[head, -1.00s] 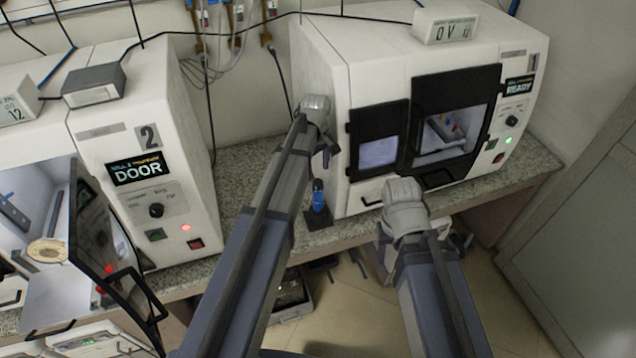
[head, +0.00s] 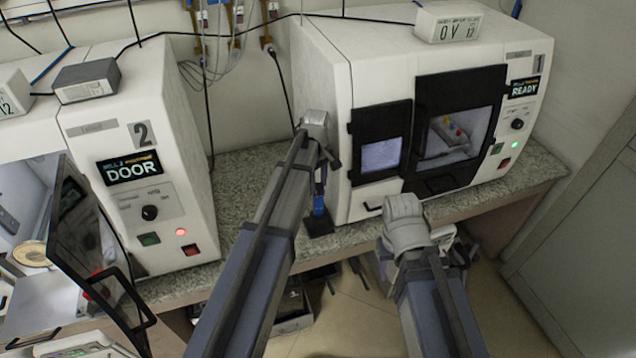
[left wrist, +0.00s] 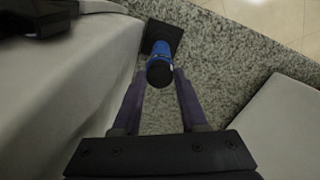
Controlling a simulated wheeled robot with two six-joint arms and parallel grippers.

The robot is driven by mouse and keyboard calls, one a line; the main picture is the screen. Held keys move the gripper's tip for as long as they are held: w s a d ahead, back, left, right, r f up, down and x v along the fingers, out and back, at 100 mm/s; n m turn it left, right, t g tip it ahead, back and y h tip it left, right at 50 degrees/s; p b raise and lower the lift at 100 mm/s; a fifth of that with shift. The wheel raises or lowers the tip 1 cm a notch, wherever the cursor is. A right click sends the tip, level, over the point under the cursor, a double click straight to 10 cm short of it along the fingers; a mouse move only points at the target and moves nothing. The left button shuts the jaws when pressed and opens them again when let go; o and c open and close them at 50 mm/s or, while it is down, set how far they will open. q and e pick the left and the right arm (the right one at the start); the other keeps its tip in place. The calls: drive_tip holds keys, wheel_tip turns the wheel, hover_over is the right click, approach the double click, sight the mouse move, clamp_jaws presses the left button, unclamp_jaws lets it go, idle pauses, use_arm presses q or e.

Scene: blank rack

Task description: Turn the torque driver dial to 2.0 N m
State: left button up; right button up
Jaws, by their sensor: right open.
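The torque driver (head: 319,206) is blue with a dark end and stands upright in a black stand (head: 320,228) on the counter, between the two machines. It also shows in the left wrist view (left wrist: 160,58), its dark round end toward the camera. No dial scale or number is readable on it. My left gripper (head: 324,165) is just above the driver. In the left wrist view its fingers (left wrist: 159,76) are apart, one on each side of the driver's end, with a gap visible. My right gripper (head: 388,262) is open, low in front of machine 1, partly hidden by its own wrist.
Machine 1 (head: 375,90) stands close on the right of the driver and reads READY. Machine 2 (head: 175,110) on the left reads DOOR, and its dark door (head: 85,240) hangs open. The speckled counter (head: 245,170) between them is mostly clear. Cables hang behind.

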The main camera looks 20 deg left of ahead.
use_arm(q)
clamp_jaws()
drive_tip(key=shift+m, duration=0.4)
drive_tip(key=m, duration=0.7)
drive_tip(key=shift+w+m, duration=0.1)
drive_tip(key=shift+m, duration=0.2)
drive_tip(key=m, duration=0.3)
drive_tip(key=shift+d+m, duration=0.1)
drive_tip(key=shift+m, duration=2.1)
